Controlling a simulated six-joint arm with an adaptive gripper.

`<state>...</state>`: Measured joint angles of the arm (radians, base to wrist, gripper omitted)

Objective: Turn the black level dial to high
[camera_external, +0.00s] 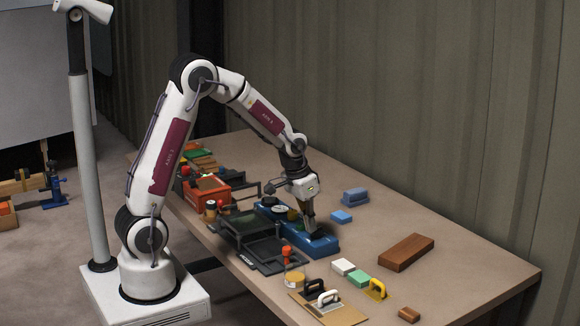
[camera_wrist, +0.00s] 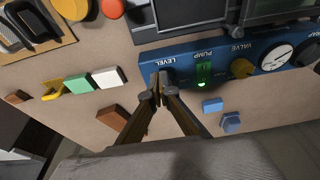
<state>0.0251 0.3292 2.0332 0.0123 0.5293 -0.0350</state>
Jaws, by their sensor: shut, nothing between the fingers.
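The blue control panel (camera_wrist: 215,57) lies on the bench, its labels LEVEL, PUMP and VALVE upside down in the wrist view. It also shows in the external view (camera_external: 322,246). My gripper (camera_wrist: 157,88) is shut and empty, with its fingertips at the LEVEL end of the panel. The black level dial is mostly hidden at the fingertips, so I cannot tell its setting or whether they touch it. In the external view my gripper (camera_external: 309,230) points down over the panel.
Blue blocks (camera_wrist: 212,105), a brown block (camera_external: 406,252), white and green blocks (camera_wrist: 78,84) and trowels lie nearby. The bench's right part is mostly clear.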

